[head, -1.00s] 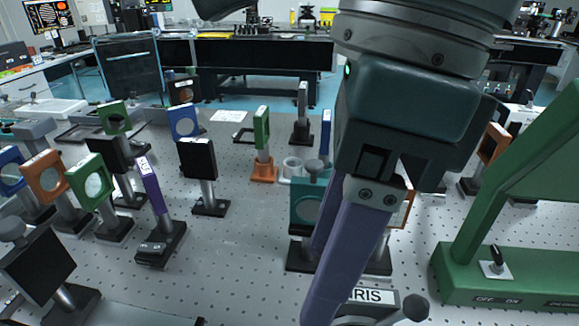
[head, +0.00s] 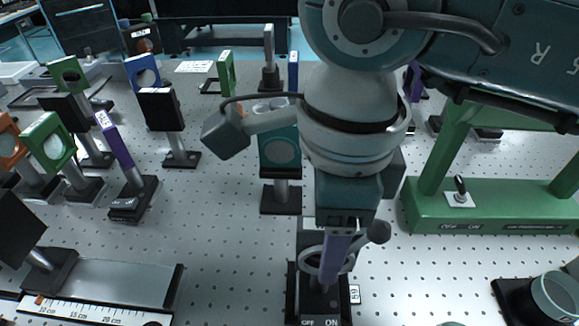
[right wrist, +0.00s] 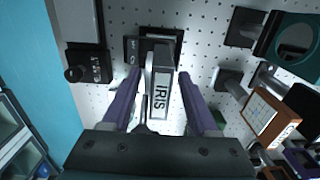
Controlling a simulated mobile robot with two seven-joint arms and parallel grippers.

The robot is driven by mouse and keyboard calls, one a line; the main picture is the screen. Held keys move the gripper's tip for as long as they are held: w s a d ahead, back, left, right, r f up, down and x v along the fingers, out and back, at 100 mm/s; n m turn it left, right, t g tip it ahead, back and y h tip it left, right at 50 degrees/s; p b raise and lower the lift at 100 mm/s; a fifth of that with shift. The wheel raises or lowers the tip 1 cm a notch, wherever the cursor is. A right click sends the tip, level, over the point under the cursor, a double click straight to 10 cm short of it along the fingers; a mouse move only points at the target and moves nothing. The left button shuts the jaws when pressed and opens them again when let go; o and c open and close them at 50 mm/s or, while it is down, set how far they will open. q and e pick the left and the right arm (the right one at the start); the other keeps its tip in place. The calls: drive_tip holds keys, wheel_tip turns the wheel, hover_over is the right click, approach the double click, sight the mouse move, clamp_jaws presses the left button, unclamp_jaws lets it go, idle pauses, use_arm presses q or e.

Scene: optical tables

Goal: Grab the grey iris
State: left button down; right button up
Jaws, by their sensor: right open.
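The grey iris stands upright on a post in a dark base at the bottom centre of the head view, with its grey ring (head: 308,264) partly hidden by my right gripper. A lever with a round knob sticks out to its right. My right gripper (head: 333,268) points down at the iris, its purple fingers at the ring. In the right wrist view, the iris (right wrist: 161,95) shows its white IRIS label between the two parted fingers of the right gripper (right wrist: 158,82). The gripper is open, with a finger on each side; I cannot tell whether either touches it. My left gripper is not in view.
A teal-framed optic (head: 279,150) stands just behind the iris. A green bracket (head: 490,205) is to the right, and a round mount (head: 555,296) is at the lower right. Several mounts stand at the left. A ruler (head: 95,312) lies at the lower left.

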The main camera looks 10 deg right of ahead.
drive_tip(key=shift+c, duration=0.2)
clamp_jaws()
drive_tip(key=shift+r, duration=0.1)
idle(1.0)
